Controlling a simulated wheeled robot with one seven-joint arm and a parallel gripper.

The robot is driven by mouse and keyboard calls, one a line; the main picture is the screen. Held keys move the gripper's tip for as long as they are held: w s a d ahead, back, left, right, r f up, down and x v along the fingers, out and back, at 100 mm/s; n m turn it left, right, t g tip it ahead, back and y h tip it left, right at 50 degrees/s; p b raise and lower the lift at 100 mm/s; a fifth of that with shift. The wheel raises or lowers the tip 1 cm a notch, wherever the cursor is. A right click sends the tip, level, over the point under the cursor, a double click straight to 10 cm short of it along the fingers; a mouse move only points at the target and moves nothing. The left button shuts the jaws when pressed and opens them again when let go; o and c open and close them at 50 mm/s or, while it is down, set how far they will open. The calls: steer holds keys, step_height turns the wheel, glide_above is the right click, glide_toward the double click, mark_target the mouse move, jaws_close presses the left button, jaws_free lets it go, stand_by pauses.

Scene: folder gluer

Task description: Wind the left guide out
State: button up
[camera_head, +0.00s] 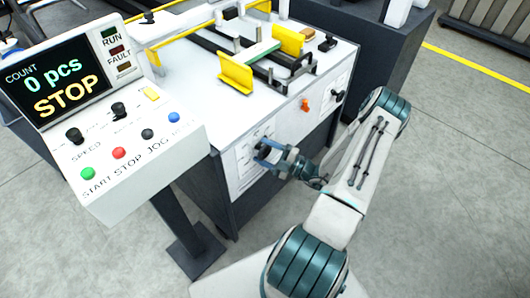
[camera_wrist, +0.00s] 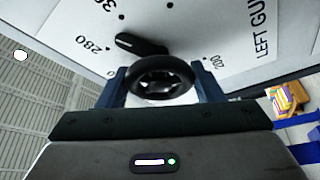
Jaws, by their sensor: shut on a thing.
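My gripper (camera_head: 268,152) is at the front face of the white-topped machine. In the wrist view its two blue fingers (camera_wrist: 161,84) stand on either side of a round black handwheel (camera_wrist: 164,70) and are shut on it. Behind the wheel a black pointer (camera_wrist: 140,45) lies over a white scale plate (camera_wrist: 85,35) with numbers such as 280 and 200. Lettering beginning "LEFT GU" runs along the plate's right side. On the machine top stand a nearer yellow guide plate (camera_head: 236,74) and a farther one (camera_head: 288,41). The handwheel is mostly hidden in the head view.
A control panel (camera_head: 130,145) at the left shows "0 pcs" and "STOP", with several buttons and knobs. An orange knob (camera_head: 306,105) and a black knob (camera_head: 338,95) sit on the machine front, right of my gripper. The grey floor (camera_head: 450,180) at the right is clear.

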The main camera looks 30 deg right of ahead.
steer(key=shift+m+t+h, duration=0.4)
steer(key=shift+m+t, duration=0.7)
steer(key=shift+m, duration=1.4)
steer(key=o, duration=1)
steer(key=shift+c, duration=0.2)
steer(key=shift+d, duration=0.1)
steer(key=b+v, duration=0.2)
steer(key=v, duration=1.1)
steer(key=shift+s+f+b, duration=0.2)
steer(key=shift+s+b, duration=0.1)
steer(key=shift+s, duration=0.05)
steer(key=shift+d, duration=0.1)
